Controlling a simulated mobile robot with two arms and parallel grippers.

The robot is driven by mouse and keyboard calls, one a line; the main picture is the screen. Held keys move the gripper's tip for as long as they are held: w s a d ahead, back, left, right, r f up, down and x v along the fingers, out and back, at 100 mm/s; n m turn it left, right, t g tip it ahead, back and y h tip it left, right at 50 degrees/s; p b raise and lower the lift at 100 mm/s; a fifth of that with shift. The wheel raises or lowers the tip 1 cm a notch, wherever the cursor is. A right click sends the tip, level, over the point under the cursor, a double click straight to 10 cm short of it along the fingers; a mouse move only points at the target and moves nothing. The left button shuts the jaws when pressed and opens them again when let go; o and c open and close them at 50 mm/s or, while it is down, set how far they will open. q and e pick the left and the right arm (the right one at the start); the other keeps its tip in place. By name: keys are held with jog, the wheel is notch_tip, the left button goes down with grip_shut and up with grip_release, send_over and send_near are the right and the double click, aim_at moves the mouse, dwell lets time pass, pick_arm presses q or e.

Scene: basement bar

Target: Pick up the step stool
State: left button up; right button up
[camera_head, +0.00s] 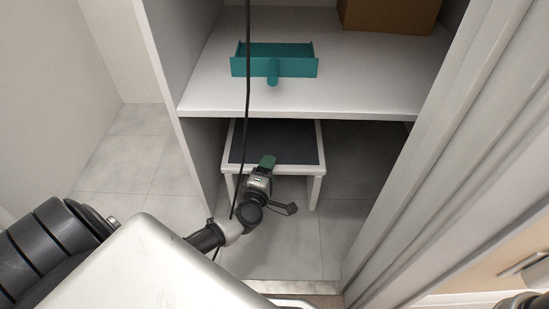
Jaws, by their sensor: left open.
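The step stool (301,140) is white with a dark top and stands on the tiled floor under a white shelf. The shelf hides its back part. My left gripper (279,185) is at the stool's front edge, in front of it and partly over its top in the picture. Its fingers are apart, one with a green pad over the dark top, and nothing shows between them. I cannot tell whether it touches the stool. Only a small dark piece shows at the bottom right corner, and the right gripper does not show.
The white shelf (370,75) above the stool holds a teal dustpan-like item (275,66) and a brown box (389,14). A cabinet side panel (185,75) stands left, and a pale ridged panel (440,150) closes in on the right. Tiled floor lies open at left.

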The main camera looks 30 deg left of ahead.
pick_arm(q)
jog(key=shift+w+a, duration=0.1)
jog(key=shift+w, duration=0.35)
grip_shut()
dwell(1.1)
jog(key=shift+r, duration=0.2)
